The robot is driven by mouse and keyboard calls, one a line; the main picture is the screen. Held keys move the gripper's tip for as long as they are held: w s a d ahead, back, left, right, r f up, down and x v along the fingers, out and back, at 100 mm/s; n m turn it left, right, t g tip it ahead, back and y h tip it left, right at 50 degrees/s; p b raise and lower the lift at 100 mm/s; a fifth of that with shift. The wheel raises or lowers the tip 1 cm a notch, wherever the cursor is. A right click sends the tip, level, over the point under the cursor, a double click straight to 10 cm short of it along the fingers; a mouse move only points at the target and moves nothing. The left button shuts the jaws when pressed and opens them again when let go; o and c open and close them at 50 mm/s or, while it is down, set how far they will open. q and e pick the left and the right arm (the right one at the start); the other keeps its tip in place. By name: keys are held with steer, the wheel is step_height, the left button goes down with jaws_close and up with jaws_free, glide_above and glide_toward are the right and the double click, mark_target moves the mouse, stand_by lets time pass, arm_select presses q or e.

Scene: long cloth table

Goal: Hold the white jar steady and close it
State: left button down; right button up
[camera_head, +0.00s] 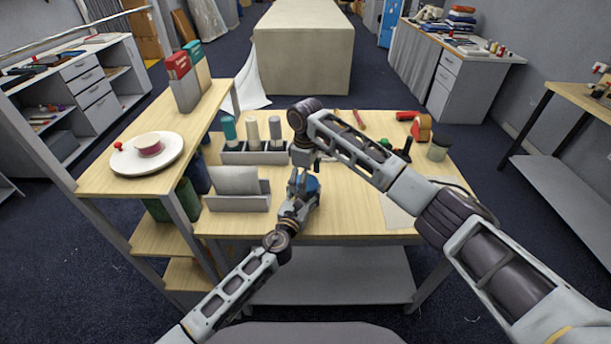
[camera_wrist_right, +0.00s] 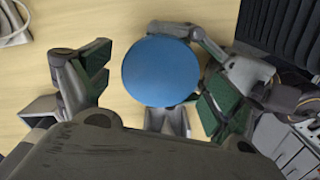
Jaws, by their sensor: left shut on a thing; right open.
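A round blue lid (camera_wrist_right: 160,70) shows from above in the right wrist view, and its blue also shows in the head view (camera_head: 311,185). The white jar's body is not visible; the lid and grippers cover that spot. My left gripper (camera_head: 298,192) is shut at this spot, with its fingers on two sides below the lid in the wrist view. My right gripper (camera_wrist_right: 155,92) is open above, its green-padded fingers to either side of the lid with a gap on the left. Whether the lid is seated or tightened cannot be told.
A grey rack with bottles (camera_head: 254,152) and a grey holder (camera_head: 238,198) stand left of the grippers. A tape dispenser (camera_head: 421,128) and a lidded jar (camera_head: 438,149) are at the back right. A pale sheet (camera_head: 400,214) lies front right. A shelf with a white plate (camera_head: 128,160) is left.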

steer(key=c, duration=1.1)
steer(key=o, duration=1.2)
steer(key=shift+r, duration=0.15)
step_height(320, 180, up, 12)
steer(key=shift+f, duration=0.2)
